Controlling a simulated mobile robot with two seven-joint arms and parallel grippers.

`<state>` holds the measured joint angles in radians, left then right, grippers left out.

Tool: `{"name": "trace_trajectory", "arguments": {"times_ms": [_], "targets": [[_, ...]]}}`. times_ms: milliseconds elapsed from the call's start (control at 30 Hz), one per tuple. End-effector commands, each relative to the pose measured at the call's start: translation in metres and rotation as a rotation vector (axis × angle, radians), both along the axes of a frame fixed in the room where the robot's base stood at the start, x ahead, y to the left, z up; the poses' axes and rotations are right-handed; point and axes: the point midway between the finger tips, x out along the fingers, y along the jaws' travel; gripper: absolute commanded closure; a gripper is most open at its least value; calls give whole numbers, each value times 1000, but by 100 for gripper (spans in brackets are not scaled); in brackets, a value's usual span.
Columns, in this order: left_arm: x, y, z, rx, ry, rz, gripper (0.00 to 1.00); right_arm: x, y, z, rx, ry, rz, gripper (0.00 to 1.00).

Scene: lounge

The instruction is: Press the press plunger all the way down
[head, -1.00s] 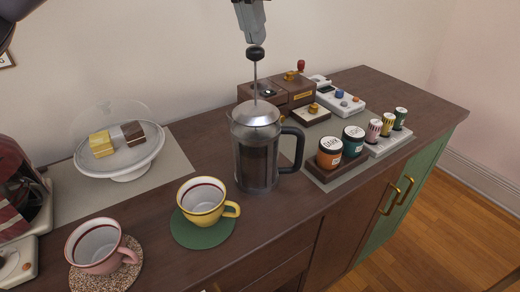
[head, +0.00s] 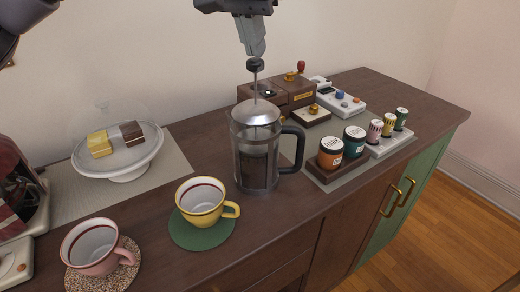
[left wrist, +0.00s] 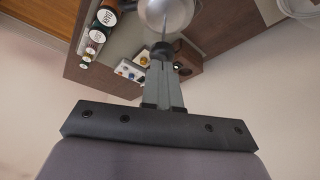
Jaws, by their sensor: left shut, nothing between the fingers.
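The french press (head: 257,160) stands upright on the wooden counter, with a clear body, a dark handle on its right and a domed metal lid (head: 256,113). Its plunger (head: 255,65) has a black knob on a thin rod, and part of the rod still shows above the lid. My left gripper (head: 254,54) is shut and empty, pointing down with its fingertips at the top of the knob, seemingly touching it. In the left wrist view the shut fingers (left wrist: 162,60) reach towards the knob, with the lid (left wrist: 166,14) beyond. My right gripper is not in view.
A yellow cup (head: 203,201) and a pink cup (head: 98,249) stand left of the press. A glass-domed cake stand (head: 122,160) is behind them. Jars (head: 331,153) on trays and wooden boxes (head: 284,88) stand close on the right.

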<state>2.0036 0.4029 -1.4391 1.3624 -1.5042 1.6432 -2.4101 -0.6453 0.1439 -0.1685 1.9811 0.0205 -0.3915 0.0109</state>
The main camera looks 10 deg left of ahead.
Motion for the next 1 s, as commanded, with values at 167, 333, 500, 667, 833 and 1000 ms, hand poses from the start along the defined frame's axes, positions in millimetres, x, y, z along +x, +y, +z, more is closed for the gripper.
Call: {"name": "trace_trajectory", "arguments": {"times_ms": [167,333,500,667,833,1000], "targets": [[0,0,-6,1,2,0,100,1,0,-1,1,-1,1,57],[0,0,-9,1,2,-1,100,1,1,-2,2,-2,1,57],[0,0,-13,1,2,-1,100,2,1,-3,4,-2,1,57],[0,0,-16,1,2,-1,100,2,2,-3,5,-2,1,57],[0,0,-20,1,2,-1,100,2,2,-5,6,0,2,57],[0,0,-24,1,2,-1,100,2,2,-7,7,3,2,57]]}}
